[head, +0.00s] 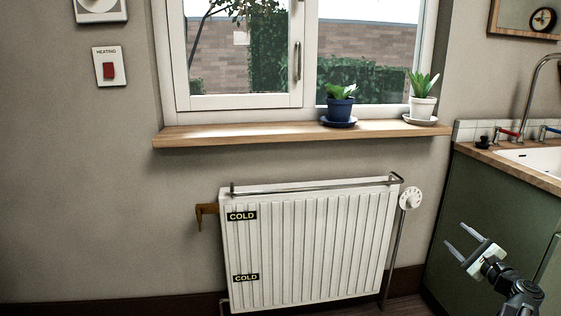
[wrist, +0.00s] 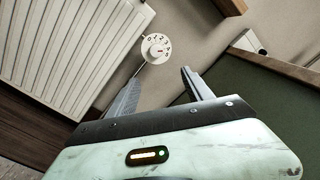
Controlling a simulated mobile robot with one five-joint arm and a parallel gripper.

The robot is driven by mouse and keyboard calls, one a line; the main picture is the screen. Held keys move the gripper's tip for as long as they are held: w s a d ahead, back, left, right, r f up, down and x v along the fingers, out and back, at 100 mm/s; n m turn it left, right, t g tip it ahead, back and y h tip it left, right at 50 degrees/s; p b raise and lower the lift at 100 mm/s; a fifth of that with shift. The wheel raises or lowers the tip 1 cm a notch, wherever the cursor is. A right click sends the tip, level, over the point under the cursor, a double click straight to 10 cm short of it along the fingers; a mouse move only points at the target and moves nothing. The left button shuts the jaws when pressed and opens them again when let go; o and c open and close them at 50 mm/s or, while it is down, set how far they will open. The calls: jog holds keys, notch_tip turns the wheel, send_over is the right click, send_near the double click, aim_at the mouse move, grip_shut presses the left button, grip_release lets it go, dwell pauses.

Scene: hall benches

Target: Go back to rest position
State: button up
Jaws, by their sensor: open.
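My gripper (head: 461,241) is at the lower right of the head view, in front of the green cabinet. Its two fingers are apart with nothing between them. In the wrist view my gripper (wrist: 158,88) also shows open and empty. A white radiator (head: 305,245) with two COLD labels stands under the window, left of my gripper; part of it shows in the wrist view (wrist: 75,45). Its white round valve knob (head: 411,198) is at the radiator's right end. In the wrist view the knob (wrist: 156,48) appears beyond the fingertips, apart from them.
A wooden sill (head: 270,134) under the window holds a blue pot (head: 340,109) and a white pot (head: 421,107). A green cabinet (head: 480,205) with a sink (head: 535,157) stands at right. A red heating switch (head: 109,70) is on the left wall.

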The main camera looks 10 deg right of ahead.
jog(key=w+a+r+n+y+p, duration=0.1)
jog(key=w+a+n+y, duration=0.15)
jog(key=w+a, duration=0.6)
jog(key=w+a+r+n+y+p, duration=0.1)
jog(key=w+a+y+p, duration=0.3)
jog(key=a, duration=0.7)
jog(key=w+a+f+n+g+y, duration=0.1)
jog(key=w+a+n+g+y, duration=0.15)
jog(key=a, duration=0.75)
jog(key=w+a+f+n+g+y, duration=0.1)
jog(key=w+a+n+g, duration=0.15)
jog(key=a, duration=0.75)
jog(key=s+a+f+n+g+p, duration=0.1)
jog(key=s+a+f+n+g, duration=0.2)
jog(key=a, duration=0.7)
jog(key=a+f+n+g+p, duration=0.25)
jog(key=a+n, duration=0.25)
jog(key=a, duration=0.4)
jog(key=s+a+f+n+g+h, duration=0.3)
jog(key=s+a+f+n+g, duration=0.25)
jog(key=s+f, duration=0.2)
jog(key=s+d+n+g+h+p, duration=0.2)
jog(key=s+d+n+h, duration=0.3)
jog(key=s+d, duration=0.4)
notch_tip(320, 180, up, 35)
jog(key=w+p, duration=0.1)
jog(key=p, duration=3.5)
jog(key=shift+w+d+r+m, duration=0.2)
jog(key=shift+w+m, duration=0.1)
jog(key=shift+m, duration=0.1)
